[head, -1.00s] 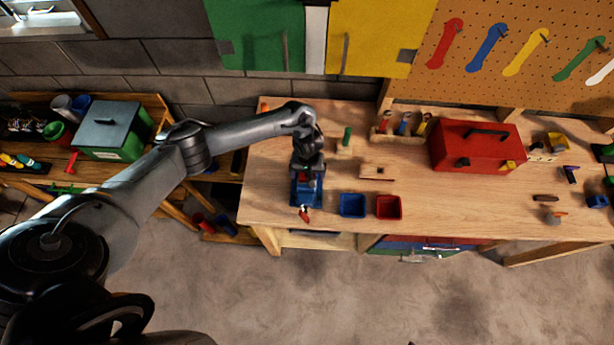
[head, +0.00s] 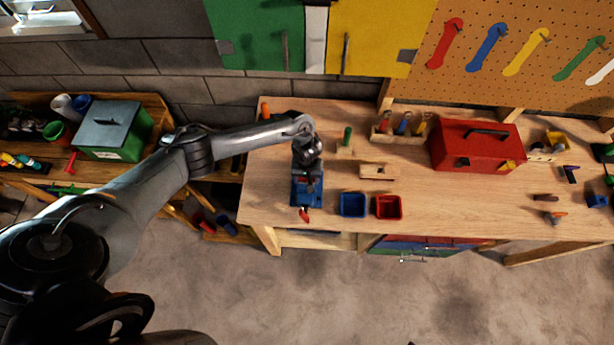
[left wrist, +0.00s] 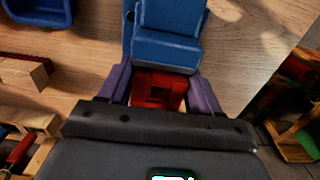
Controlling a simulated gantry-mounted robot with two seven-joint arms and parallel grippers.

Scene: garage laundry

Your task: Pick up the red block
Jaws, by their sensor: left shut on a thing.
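My left gripper (head: 308,170) is over the back part of a blue vise (head: 306,190) near the left end of the workbench. In the left wrist view its two purple-grey fingers (left wrist: 158,92) are shut on the red block (left wrist: 158,88), which sits between them. The blue vise (left wrist: 168,38) is right beside the block in that view; I cannot tell whether they touch. In the head view the block is hidden by the gripper. My right gripper is not in view.
A blue bin (head: 352,205) and a red bin (head: 389,208) stand right of the vise. A red toolbox (head: 478,147) stands further right.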

